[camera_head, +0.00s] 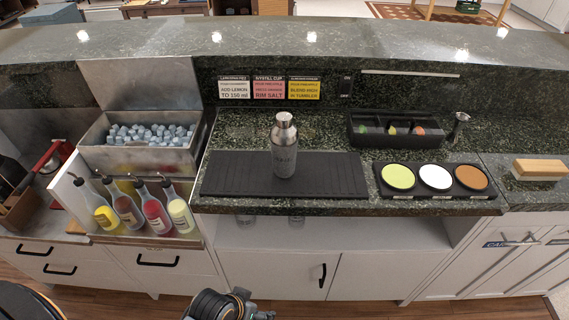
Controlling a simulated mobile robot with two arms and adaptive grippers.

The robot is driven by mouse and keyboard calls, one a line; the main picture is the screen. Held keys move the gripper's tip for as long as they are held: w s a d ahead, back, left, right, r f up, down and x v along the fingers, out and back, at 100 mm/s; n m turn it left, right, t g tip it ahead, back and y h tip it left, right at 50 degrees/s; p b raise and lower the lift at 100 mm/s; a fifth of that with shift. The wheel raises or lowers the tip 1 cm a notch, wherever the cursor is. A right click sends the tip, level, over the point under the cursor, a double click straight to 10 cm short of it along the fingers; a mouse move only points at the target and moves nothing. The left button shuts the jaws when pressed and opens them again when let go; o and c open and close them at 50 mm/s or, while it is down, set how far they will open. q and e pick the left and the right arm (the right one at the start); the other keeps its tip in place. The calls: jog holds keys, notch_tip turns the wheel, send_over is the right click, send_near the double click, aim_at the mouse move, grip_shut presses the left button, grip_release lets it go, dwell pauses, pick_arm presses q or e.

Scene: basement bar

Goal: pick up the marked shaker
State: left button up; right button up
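The shaker (284,150) is a silver metal bottle shape with a domed cap. It stands upright on the black ribbed bar mat (340,176) on the green stone counter, with faint lettering low on its front that is too small to read. Nothing touches it. Dark round parts of my own arms show at the bottom left corner and at the bottom centre, well below and in front of the counter. No fingertips of either gripper can be made out.
Several pour-spout bottles (154,210) stand left of the mat, below a metal ice bin (97,133). To the right are a three-colour rimming tray (386,193), a black garnish box (437,137) and a metal jigger (458,130). A raised stone ledge (270,40) runs behind.

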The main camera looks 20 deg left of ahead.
pick_arm(q)
jog(key=w+d+r+n+t+h+b, duration=0.1)
jog(key=w+d+r+n+t+h, duration=0.15)
jog(key=d+r, duration=0.45)
jog(key=w+d+r+n+t+h+b, duration=0.1)
jog(key=w+d+r+n+t+h, duration=0.2)
jog(key=r, duration=0.6)
jog(key=w+d+r+n+t+h, duration=0.1)
jog(key=w+r+n+t, duration=0.3)
jog(key=r, duration=0.3)
jog(key=w+d+r+n+t+h, duration=0.1)
jog(key=w+r+n+t, duration=0.25)
jog(key=r+n, duration=0.3)
jog(key=n+y, duration=1.3)
jog(key=n, duration=1)
send_near(283, 165)
jog(key=p+x, duration=0.1)
jog(key=x, duration=0.5)
jog(key=p+x, duration=0.2)
jog(key=x, duration=0.5)
jog(key=shift+w+a+f, duration=0.1)
jog(key=shift+f, duration=0.15)
jog(key=shift+r, duration=0.1)
jog(key=c, duration=1.5)
